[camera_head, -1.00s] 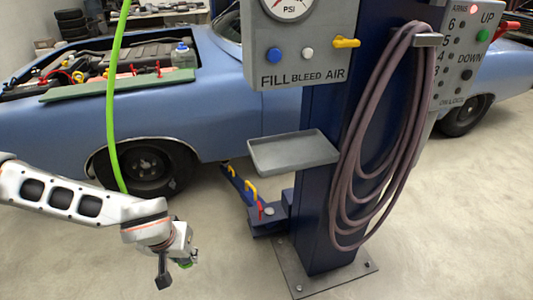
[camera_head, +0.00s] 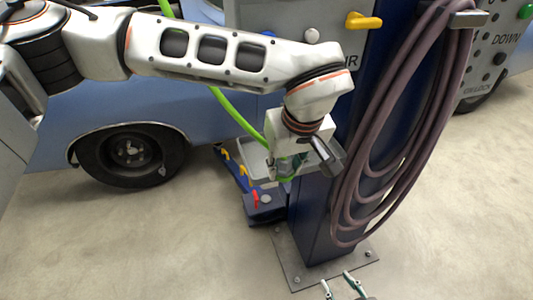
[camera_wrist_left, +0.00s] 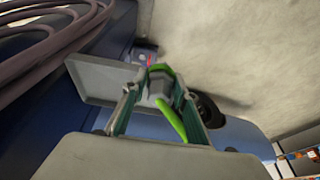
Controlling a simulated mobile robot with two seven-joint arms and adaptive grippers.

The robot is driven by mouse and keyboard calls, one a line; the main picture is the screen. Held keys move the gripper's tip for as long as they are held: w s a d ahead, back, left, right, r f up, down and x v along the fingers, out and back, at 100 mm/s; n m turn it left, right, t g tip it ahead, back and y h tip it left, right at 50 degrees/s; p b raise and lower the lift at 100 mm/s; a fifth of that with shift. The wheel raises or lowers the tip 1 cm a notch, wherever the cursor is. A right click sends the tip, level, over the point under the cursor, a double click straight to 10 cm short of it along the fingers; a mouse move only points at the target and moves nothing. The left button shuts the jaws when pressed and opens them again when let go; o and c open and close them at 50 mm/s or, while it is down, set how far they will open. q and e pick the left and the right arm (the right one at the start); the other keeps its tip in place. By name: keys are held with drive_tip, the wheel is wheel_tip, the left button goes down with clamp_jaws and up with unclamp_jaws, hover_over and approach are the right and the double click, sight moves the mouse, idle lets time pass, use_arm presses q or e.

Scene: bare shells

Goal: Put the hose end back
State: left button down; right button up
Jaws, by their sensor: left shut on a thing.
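The bright green hose (camera_head: 228,110) hangs down from above and runs behind my left arm to my left gripper (camera_head: 287,172). In the left wrist view my left gripper (camera_wrist_left: 158,95) is shut on the hose end (camera_wrist_left: 160,85), a grey fitting with green on it. The hose (camera_wrist_left: 172,122) trails away from it between the fingers. The grey tray (camera_head: 247,158) on the blue column is partly hidden behind the gripper; it also shows beside the hose end in the wrist view (camera_wrist_left: 92,85). Whether they touch is unclear. My right gripper (camera_head: 341,289) shows only its fingertips, apart and empty, at the bottom edge.
The blue column (camera_head: 318,215) stands on a bolted floor plate. A coiled mauve hose (camera_head: 350,190) hangs on its right side. A yellow lever (camera_head: 364,21) sits on the panel above. A blue car (camera_head: 60,110) is behind; open floor (camera_head: 130,240) lies front left.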

use_arm(q)
approach(265, 160)
drive_tip(key=f, duration=0.1)
drive_tip(key=s+f+p, duration=0.1)
drive_tip(key=f, duration=0.1)
drive_tip(key=shift+d+f, duration=0.2)
drive_tip(key=shift+f, duration=0.05)
drive_tip(key=shift+w+a+f, duration=0.2)
drive_tip(key=shift+w+f, duration=0.4)
drive_tip(key=shift+w, duration=0.1)
drive_tip(key=shift+w+a+f, duration=0.25)
drive_tip(key=shift+w+f, duration=0.35)
drive_tip(key=shift+w, duration=0.15)
drive_tip(key=shift+f, duration=0.1)
drive_tip(key=c, duration=1.6)
unclamp_jaws()
drive_tip(key=shift+s, duration=0.1)
